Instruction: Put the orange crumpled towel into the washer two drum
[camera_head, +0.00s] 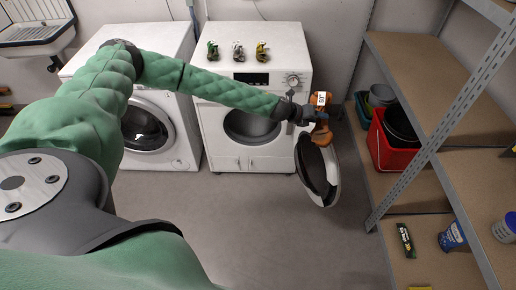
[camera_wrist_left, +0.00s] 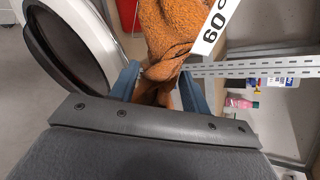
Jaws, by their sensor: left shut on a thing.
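The orange crumpled towel (camera_head: 322,132) is in the head view, held up near the open washer door. It also fills the top middle of the left wrist view (camera_wrist_left: 172,35), with a white tag marked 60. My left gripper (camera_head: 308,113) is shut on the towel, with blue fingers on both sides of it in the left wrist view (camera_wrist_left: 160,85). The right-hand washer (camera_head: 252,152) has its round door (camera_head: 318,172) swung open to the right, below the towel. Its dark drum opening (camera_head: 250,126) lies left of my gripper, partly behind my arm. My right gripper is out of view.
A second washer (camera_head: 165,150) with its door shut stands to the left. Three small coloured items (camera_head: 238,50) sit on the right-hand washer. A metal shelf (camera_head: 445,135) with a red bin (camera_head: 388,150) stands close on the right. The floor in front is clear.

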